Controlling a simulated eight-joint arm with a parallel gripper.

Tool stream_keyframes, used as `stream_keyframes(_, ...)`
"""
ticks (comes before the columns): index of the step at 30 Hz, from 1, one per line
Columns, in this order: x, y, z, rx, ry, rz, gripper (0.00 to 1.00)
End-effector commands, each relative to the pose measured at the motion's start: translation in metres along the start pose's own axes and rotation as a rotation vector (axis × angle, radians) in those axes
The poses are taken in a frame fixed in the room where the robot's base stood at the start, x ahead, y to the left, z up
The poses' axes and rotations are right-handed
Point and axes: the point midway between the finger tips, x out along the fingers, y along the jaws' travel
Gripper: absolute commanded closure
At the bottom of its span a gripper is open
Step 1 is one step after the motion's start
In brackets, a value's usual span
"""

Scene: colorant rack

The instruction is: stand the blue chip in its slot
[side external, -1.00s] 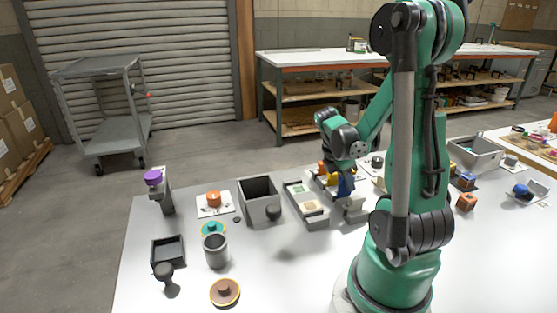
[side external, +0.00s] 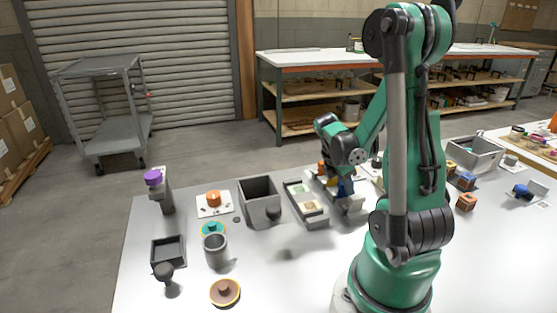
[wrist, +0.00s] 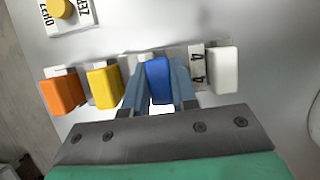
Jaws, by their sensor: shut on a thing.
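The blue chip (wrist: 158,80) is upright between the two fingers of my gripper (wrist: 159,88) in the wrist view. My gripper is shut on it. The chip is over the rack (wrist: 196,62), in line between the yellow chip (wrist: 104,88) and the white chip (wrist: 223,70). An orange chip (wrist: 61,94) stands at the left end. The fingers hide the foot of the blue chip, so I cannot tell whether it is seated in a slot.
A grey tray (side external: 318,217) lies left of the rack, and an open grey bin (side external: 260,212) stands beyond it. A white plate with a yellow knob (wrist: 60,8) is near the rack. The table front is clear between the tray and my base.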

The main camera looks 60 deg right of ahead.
Motion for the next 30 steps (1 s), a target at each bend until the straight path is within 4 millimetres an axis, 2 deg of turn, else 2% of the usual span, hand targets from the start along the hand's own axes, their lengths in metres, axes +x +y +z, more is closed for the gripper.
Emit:
stream_keyframes(6, -0.0001, 0.0, 0.0, 0.0, 0.0, 0.0, 1.0)
stream_keyframes(7, -0.0001, 0.0, 0.0, 0.0, 0.0, 0.0, 0.72)
stream_keyframes(10, -0.0001, 0.0, 0.0, 0.0, 0.0, 0.0, 0.44)
stream_keyframes(11, -0.0001, 0.0, 0.0, 0.0, 0.0, 0.0, 0.41)
stream_keyframes(17, -0.0001, 0.0, 0.0001, 0.0, 0.0, 0.0, 0.41)
stream_keyframes(19, -0.0001, 0.0, 0.0, 0.0, 0.0, 0.0, 0.24)
stream_keyframes(20, -0.0001, 0.0, 0.0, 0.0, 0.0, 0.0, 0.2)
stream_keyframes(30, -0.002, 0.0, 0.0008, 0.0, 0.0, 0.0, 0.2)
